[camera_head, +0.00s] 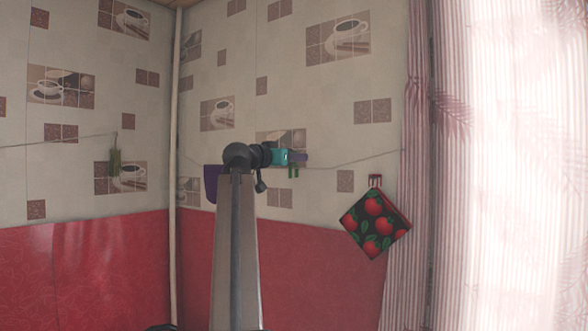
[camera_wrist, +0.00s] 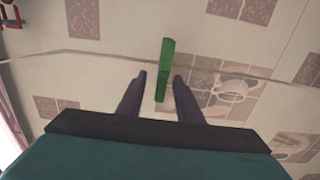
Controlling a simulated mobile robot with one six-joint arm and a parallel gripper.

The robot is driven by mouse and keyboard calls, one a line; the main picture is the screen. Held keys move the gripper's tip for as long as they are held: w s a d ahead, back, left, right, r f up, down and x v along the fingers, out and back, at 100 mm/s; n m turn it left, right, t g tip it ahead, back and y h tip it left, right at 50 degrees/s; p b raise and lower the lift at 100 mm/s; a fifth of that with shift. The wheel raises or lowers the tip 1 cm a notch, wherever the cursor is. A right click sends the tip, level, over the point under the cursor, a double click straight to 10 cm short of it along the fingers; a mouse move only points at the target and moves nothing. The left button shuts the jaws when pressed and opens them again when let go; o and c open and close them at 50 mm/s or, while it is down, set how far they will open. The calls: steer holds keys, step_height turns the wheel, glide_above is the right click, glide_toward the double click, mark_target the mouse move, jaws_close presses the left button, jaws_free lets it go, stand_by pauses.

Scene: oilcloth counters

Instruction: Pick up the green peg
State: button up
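The green peg (camera_wrist: 165,62) is long and bright green in the wrist view, where it crosses the thin cord strung along the wall. In the head view the peg (camera_head: 293,171) shows just below my gripper's fingers. My gripper (camera_head: 305,158) has a teal body and dark purple fingers. In the wrist view my gripper (camera_wrist: 160,78) is open, with one fingertip on each side of the peg's near end. Narrow gaps show between the peg and both fingers. The wrist view does not make clear how deep the peg lies between them.
The cord (camera_head: 350,162) runs along the tiled wall. A dull green hanging item (camera_head: 115,163) is on it at left. A tomato-patterned pot holder (camera_head: 375,224) hangs at right, beside a pink curtain (camera_head: 415,180). A purple object (camera_head: 211,184) is partly hidden by my arm.

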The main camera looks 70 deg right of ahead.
jaws_close()
steer(key=shift+r, duration=0.15)
stand_by(0.4)
steer(key=shift+r+b, duration=0.55)
steer(key=shift+r, duration=0.2)
step_height(320, 180, up, 6)
steer(key=shift+r+b, duration=0.1)
steer(key=shift+b, duration=0.4)
steer(key=shift+r+p, duration=1)
steer(key=shift+p, duration=0.2)
